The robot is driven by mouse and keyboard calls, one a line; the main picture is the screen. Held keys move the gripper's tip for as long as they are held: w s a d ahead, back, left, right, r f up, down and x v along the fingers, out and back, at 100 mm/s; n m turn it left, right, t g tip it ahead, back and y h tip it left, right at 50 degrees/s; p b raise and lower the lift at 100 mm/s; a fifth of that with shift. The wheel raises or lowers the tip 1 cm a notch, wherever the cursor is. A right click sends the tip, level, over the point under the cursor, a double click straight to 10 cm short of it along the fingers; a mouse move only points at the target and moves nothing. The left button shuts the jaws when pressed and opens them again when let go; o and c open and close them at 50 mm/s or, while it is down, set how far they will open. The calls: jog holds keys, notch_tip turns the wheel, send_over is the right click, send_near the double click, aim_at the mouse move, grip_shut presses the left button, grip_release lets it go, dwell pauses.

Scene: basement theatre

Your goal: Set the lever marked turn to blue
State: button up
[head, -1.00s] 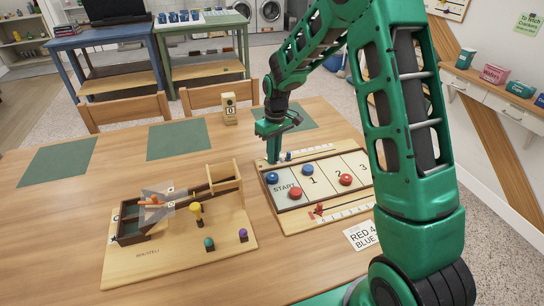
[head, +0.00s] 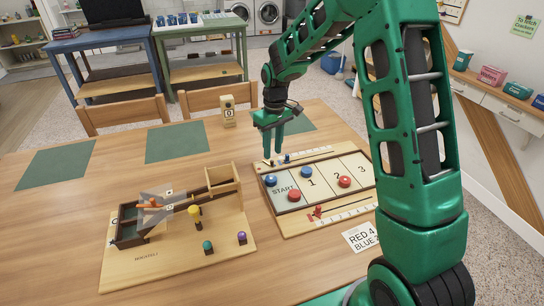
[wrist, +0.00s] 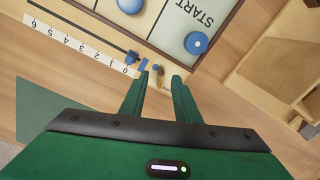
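The wooden game board (head: 305,226) lies on the right of the table, with START, 1, 2 and 3 panels and blue and red discs. At its far left corner is a small wooden peg-like lever (head: 267,162). It also shows in the wrist view (wrist: 156,67), just beyond my fingertips. Its marking is too small to read, and I cannot tell which colour it points to. A blue slider piece (wrist: 133,56) sits beside it near the 0 of a number strip. My gripper (head: 272,152) points down above that corner. Its fingers (wrist: 160,77) are apart with nothing held between them.
A wooden ramp toy (head: 180,250) with coloured pegs stands left of the board. A wooden block (head: 228,112) stands behind, near green mats (head: 177,142). A RED/BLUE card (head: 360,238) lies at the right front. The table's left front is clear.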

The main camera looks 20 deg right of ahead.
notch_tip(320, 180, up, 7)
jog(key=shift+d, duration=0.15)
jog(key=shift+w+f, duration=0.1)
dwell(0.3)
jog(key=s+d+r+m, duration=0.35)
jog(key=s+d, duration=0.25)
jog(key=s, duration=0.3)
jog(key=s+d+r+m, duration=0.2)
jog(key=s+d+r, duration=0.2)
jog(key=s+d, duration=0.45)
jog(key=s+d+f+m, duration=0.1)
jog(key=s+m, duration=0.4)
jog(key=s, duration=1.7)
jog(key=shift+s+d+f, duration=0.15)
jog(key=shift+f, duration=0.05)
